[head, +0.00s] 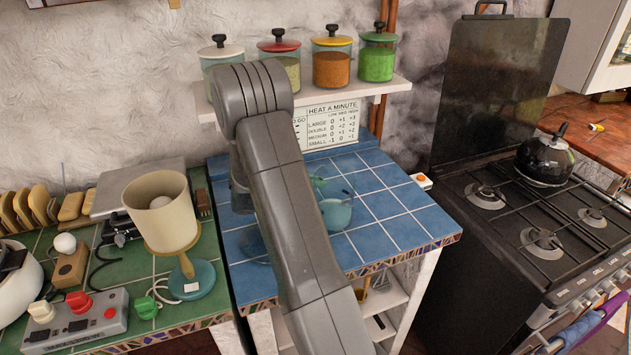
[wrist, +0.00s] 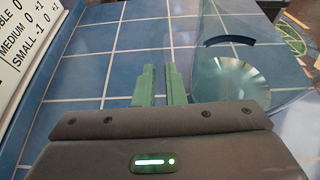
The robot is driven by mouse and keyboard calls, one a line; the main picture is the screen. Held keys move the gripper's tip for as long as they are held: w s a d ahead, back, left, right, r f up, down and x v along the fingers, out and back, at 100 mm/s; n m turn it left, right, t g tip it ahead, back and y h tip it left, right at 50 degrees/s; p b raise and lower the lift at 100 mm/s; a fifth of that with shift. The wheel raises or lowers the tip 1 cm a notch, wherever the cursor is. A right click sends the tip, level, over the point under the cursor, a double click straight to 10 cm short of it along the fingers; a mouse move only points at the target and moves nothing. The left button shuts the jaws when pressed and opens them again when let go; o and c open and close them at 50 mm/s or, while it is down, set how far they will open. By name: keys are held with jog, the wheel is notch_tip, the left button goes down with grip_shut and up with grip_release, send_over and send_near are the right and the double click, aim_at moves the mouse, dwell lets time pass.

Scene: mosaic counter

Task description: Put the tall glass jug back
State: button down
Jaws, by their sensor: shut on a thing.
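The tall glass jug (wrist: 230,85) is clear, faintly blue glass. In the wrist view it is at the right, with its round base and a dark curved band showing. In the head view it shows as a pale blue shape (head: 336,213) beside my arm, partly hidden. My gripper (wrist: 158,75) has green fingers close together, shut on the jug at its left side; the exact grip point is hard to see through the glass. The jug is over the blue tiled counter (head: 400,215). I cannot tell whether its base touches the tiles.
A shelf (head: 395,85) with several lidded jars hangs above the counter's back. A printed chart (head: 332,122) leans at the wall. The stove (head: 510,225) with a black kettle (head: 545,158) is right. The right-hand blue tiles are clear.

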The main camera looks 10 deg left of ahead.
jog(key=shift+f, duration=0.15)
jog(key=c, duration=1.5)
grip_release()
